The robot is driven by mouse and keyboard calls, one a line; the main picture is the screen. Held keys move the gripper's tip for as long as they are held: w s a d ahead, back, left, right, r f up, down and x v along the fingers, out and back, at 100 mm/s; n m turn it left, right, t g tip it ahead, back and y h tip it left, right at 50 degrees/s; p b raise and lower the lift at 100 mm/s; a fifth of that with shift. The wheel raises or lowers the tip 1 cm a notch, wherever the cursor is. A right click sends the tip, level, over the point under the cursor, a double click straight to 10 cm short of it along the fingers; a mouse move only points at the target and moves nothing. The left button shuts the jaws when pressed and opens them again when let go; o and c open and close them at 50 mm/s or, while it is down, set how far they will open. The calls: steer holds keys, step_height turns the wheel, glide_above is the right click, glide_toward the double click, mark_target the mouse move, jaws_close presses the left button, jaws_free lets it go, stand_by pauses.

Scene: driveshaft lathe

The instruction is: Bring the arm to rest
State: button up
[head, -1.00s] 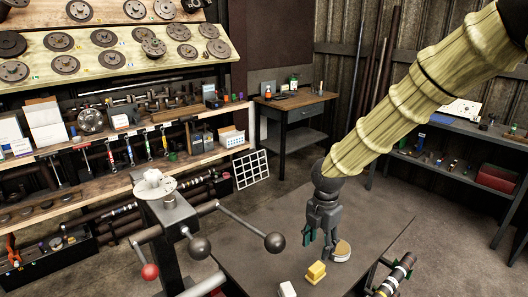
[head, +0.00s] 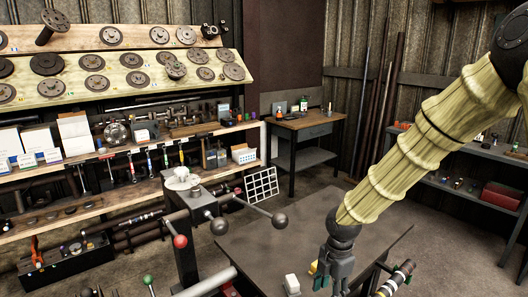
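My arm, in a ribbed pale-yellow sleeve, comes in from the upper right of the head view and hangs down over a dark grey tabletop. My gripper (head: 334,284) is at its lower end, pointing down. Its dark fingers stand apart with a gap between them, and I see nothing held. The fingertips are close to the lower picture edge, so their height above the top is hard to judge. A yellow block (head: 313,267) lies just left of the gripper, partly hidden by it. A white block (head: 291,284) lies further left.
A machine with ball-ended handles (head: 279,221) stands left of the tabletop (head: 270,245). A striped shaft-like part (head: 396,278) is right of the gripper. Shelves of discs and tools (head: 120,150) line the left, a wooden table (head: 305,125) the back, a grey shelf (head: 470,150) the right.

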steer(key=s+a+f+m+y, duration=0.1)
steer(key=s+f+m, duration=0.35)
steer(key=f, duration=0.25)
steer(key=s+a+f+m, duration=0.1)
steer(key=s+f+m, duration=0.2)
steer(key=s+f, duration=0.3)
steer(key=s+d+f+m+h, duration=0.1)
steer(key=s+d+f+m, duration=0.2)
steer(key=s+f+m, duration=0.5)
steer(key=s+d+f+m, duration=0.3)
steer(key=s+f+m, duration=0.5)
steer(key=s, duration=0.8)
steer(key=shift+s+d+f+h, duration=0.15)
steer(key=shift+d+f+h, duration=0.05)
steer(key=shift+d+h, duration=0.2)
steer(key=shift+m, duration=0.25)
steer(key=shift+c, duration=0.3)
